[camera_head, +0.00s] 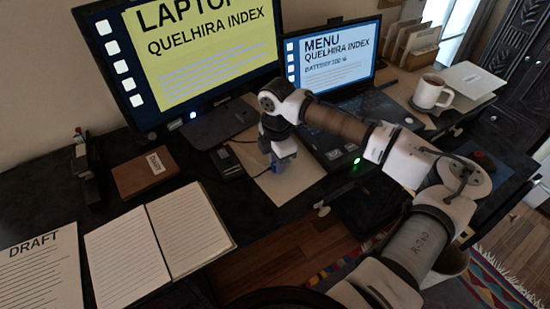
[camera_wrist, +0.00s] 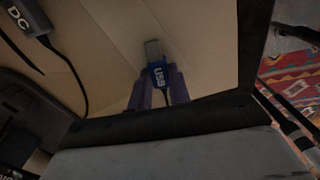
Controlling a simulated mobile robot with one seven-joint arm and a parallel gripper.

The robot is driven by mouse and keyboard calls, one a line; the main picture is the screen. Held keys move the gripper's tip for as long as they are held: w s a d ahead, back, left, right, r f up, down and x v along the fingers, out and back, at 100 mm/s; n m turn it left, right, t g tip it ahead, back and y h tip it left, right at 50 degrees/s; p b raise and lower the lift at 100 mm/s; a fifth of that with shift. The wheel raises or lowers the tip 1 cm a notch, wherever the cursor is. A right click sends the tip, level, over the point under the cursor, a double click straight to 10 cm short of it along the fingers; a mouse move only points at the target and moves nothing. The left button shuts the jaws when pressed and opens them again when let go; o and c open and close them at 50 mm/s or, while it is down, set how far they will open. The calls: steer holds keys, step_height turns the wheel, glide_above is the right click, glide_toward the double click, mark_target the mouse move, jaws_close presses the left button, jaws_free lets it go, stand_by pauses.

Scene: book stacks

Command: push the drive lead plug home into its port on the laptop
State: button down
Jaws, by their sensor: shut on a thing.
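The laptop (camera_head: 362,108) stands open on the desk with a menu on its screen. My gripper (camera_head: 277,167) is just left of the laptop's base, low over a sheet of tan paper. In the wrist view my gripper (camera_wrist: 160,90) is shut on a blue plug marked USB (camera_wrist: 159,74), whose bare metal tip (camera_wrist: 152,49) points away from the fingers. Its cable runs back between the fingers. Open tan surface surrounds the tip, so it appears apart from any port. The laptop's port cannot be made out.
A dark block marked DC (camera_wrist: 29,17) with a cable lies at the wrist view's upper left. A monitor (camera_head: 205,50) stands left of the laptop, and a mug (camera_head: 432,92) to its right. An open notebook (camera_head: 160,245) lies in front. Tan paper (camera_head: 290,182) lies under my gripper.

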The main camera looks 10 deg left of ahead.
mark_target(305, 157)
steer(key=shift+r+p, duration=0.1)
steer(key=shift+p, duration=0.2)
steer(key=shift+w+d+p, duration=0.1)
steer(key=shift+w+d, duration=0.45)
steer(key=shift+d, duration=0.25)
steer(key=shift+w+d+p, duration=0.15)
steer(key=shift+w+d, duration=0.4)
steer(key=shift+d, duration=0.25)
steer(key=shift+w+d+p, duration=0.1)
steer(key=shift+w+d, duration=0.45)
steer(key=shift+d, duration=0.25)
steer(key=shift+p, duration=0.75)
steer(key=shift+w+d, duration=0.5)
steer(key=shift+d, duration=0.2)
steer(key=shift+w+d, duration=0.45)
steer(key=shift+d, duration=0.25)
stand_by(0.3)
steer(key=c, duration=1.2)
jaws_free()
steer(key=shift+c, duration=0.2)
step_height(305, 157, up, 14)
steer(key=b, duration=0.1)
steer(key=shift+f+b, duration=0.2)
steer(key=shift+b, duration=0.1)
